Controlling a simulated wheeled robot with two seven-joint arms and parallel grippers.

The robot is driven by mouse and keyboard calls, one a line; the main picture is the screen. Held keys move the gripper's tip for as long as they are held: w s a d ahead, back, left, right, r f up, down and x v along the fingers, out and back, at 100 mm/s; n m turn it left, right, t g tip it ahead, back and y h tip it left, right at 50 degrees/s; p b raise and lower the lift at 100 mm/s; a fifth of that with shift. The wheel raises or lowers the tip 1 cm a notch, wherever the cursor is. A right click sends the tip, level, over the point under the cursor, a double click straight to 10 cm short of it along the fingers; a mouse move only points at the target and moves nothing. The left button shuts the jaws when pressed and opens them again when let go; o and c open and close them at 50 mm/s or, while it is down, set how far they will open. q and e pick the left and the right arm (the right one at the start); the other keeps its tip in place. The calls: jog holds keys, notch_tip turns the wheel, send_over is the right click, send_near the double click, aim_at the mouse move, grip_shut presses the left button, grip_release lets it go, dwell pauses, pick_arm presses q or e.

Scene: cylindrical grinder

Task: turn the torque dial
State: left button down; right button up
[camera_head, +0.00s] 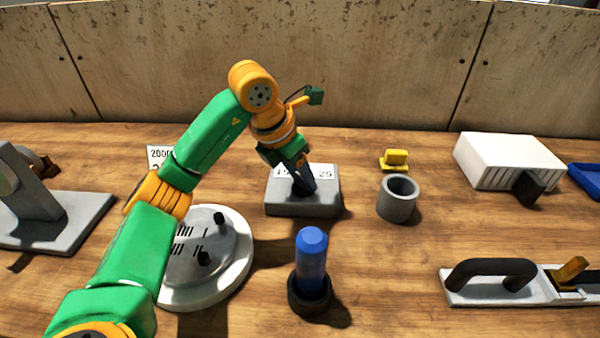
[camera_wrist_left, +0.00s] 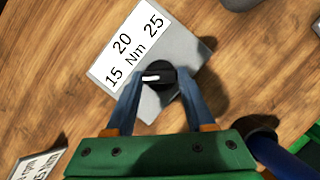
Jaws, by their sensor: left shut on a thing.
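The torque dial is a round black knob (camera_wrist_left: 160,77) with a white pointer mark, on a grey block (camera_head: 303,205). The block carries a white label (camera_wrist_left: 132,42) reading 15, 20, 25 Nm. In the wrist view the white mark lies on the knob's left side, pointing left in the picture. My left gripper (camera_head: 303,188) reaches down onto the block from above. It also shows in the wrist view (camera_wrist_left: 160,85), its two fingers on either side of the knob, shut on it. In the head view the gripper hides most of the knob. My right gripper is not in view.
A round grey plate (camera_head: 235,270) stands left of the block. A blue-handled tool (camera_head: 312,255) stands upright in front. A grey cup (camera_head: 398,199) and a yellow piece (camera_head: 395,160) are at right. A white ribbed box (camera_head: 508,160) stands farther right.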

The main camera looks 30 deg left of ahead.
pick_arm(q)
jog(key=shift+a+r+m+g+h+p, duration=0.1)
jog(key=shift+m+g+h+p, duration=0.2)
jog(key=shift+m+p, duration=0.65)
jog(key=shift+a+r+m+g+h+p, duration=0.15)
jog(key=shift+m+h+p, duration=0.25)
jog(key=shift+m+p, duration=0.5)
jog(key=m+g+p, duration=0.1)
jog(key=m+p, duration=0.1)
jog(key=m+h+p, duration=0.1)
jog(key=m+p, duration=0.1)
jog(key=m, duration=0.1)
jog(key=shift+w+m+g, duration=0.2)
jog(key=shift+m+g, duration=0.15)
jog(key=m, duration=0.1)
jog(key=m+g+p, duration=0.1)
jog(key=m, duration=0.1)
jog(key=shift+w+f+m+h+p, duration=0.1)
jog(key=shift+f+m+h+p, duration=0.05)
jog(key=shift+m+h+p, duration=0.2)
jog(key=shift+w+f+m+g, duration=0.15)
jog(key=shift+m+g, duration=0.65)
jog(key=shift+m, duration=1.05)
jog(key=shift+c, duration=1.5)
grip_release()
jog(key=shift+o, duration=0.2)
jog(key=shift+d, duration=0.15)
